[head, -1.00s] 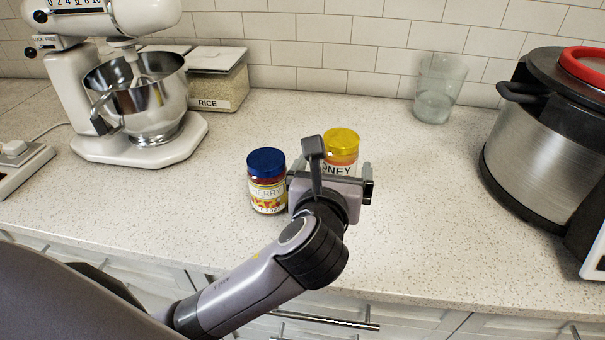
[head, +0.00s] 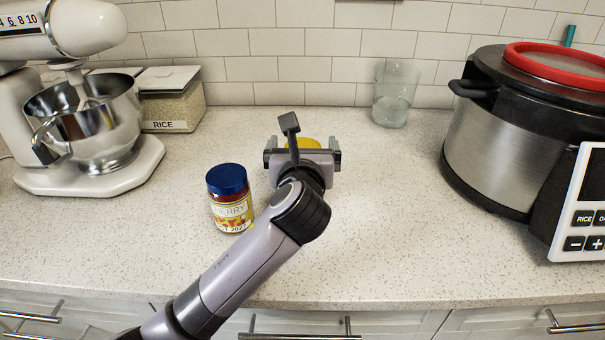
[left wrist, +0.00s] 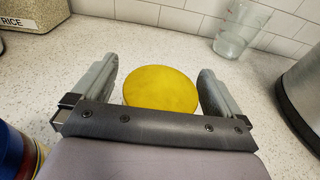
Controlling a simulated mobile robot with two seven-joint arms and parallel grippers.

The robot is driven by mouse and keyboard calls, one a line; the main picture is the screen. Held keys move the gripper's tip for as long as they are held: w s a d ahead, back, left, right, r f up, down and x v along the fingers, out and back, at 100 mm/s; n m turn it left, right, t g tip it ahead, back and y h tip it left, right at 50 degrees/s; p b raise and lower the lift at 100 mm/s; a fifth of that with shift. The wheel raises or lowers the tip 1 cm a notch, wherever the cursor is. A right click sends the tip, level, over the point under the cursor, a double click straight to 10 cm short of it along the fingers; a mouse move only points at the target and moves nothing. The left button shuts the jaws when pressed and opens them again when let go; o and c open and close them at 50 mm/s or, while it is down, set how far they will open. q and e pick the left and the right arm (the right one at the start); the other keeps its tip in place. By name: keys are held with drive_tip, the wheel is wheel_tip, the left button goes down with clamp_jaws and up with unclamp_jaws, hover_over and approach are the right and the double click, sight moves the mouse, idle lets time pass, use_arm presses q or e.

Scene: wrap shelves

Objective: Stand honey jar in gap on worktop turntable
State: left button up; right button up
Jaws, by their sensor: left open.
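The honey jar shows in the head view only as a yellow lid (head: 303,142) behind my left gripper; its body and label are hidden. The round yellow lid (left wrist: 160,90) also shows in the left wrist view, between the two grey fingers. My left gripper (head: 302,157) is open, with one finger on each side of the jar and visible space between lid and fingers. The jar stands on the speckled worktop. The turntable is not in view. My right gripper is not in view.
A blue-lidded cherry jar (head: 230,205) stands close to the left of my gripper. A stand mixer (head: 100,165) and a rice container (head: 172,100) are at the left. A glass (head: 393,95) stands near the tiled wall. A large cooker (head: 510,140) is at the right.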

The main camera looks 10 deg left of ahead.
use_arm(q)
drive_tip(key=c, duration=1.2)
drive_tip(key=shift+r, duration=0.1)
drive_tip(key=c, duration=0.5)
drive_tip(key=shift+o, duration=0.2)
drive_tip(key=shift+r, duration=0.1)
